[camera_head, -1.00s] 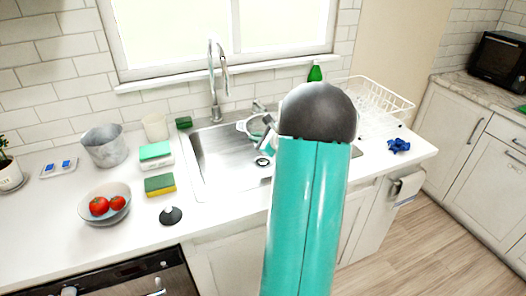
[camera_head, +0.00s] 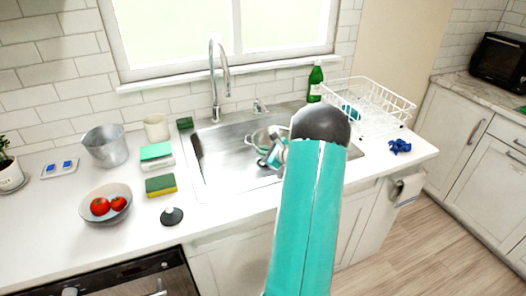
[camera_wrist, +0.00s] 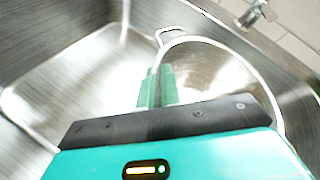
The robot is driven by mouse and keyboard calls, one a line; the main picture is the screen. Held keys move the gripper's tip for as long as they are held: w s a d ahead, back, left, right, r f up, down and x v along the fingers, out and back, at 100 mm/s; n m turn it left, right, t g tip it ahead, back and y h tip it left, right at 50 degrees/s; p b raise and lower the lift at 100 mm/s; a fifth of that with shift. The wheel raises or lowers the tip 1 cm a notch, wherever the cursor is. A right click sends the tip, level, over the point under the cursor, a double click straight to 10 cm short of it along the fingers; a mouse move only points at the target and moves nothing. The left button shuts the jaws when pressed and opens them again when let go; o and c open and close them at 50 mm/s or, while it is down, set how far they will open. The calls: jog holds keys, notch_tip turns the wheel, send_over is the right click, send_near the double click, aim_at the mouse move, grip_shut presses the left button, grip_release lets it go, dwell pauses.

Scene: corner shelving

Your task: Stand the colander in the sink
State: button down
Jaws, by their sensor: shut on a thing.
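The colander (camera_head: 258,138) is a metal bowl with loop handles. It is inside the outline of the steel sink (camera_head: 210,158) in the head view, toward the sink's right part. In the head view my gripper (camera_head: 274,152) is partly hidden by my arm, as is the colander's right side. The colander looks roughly level. I cannot tell whether its base touches the sink floor.
The faucet (camera_head: 215,85) rises behind the sink. A green bottle (camera_head: 315,84) and a white dish rack (camera_head: 385,118) stand to the right. Sponges (camera_head: 160,185), a dark stopper (camera_head: 171,216) and a bowl of tomatoes (camera_head: 106,216) are on the left counter. The sink's left half is clear.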

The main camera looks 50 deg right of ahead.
jog(key=shift+f, duration=0.5)
jog(key=c, duration=1.6)
grip_release()
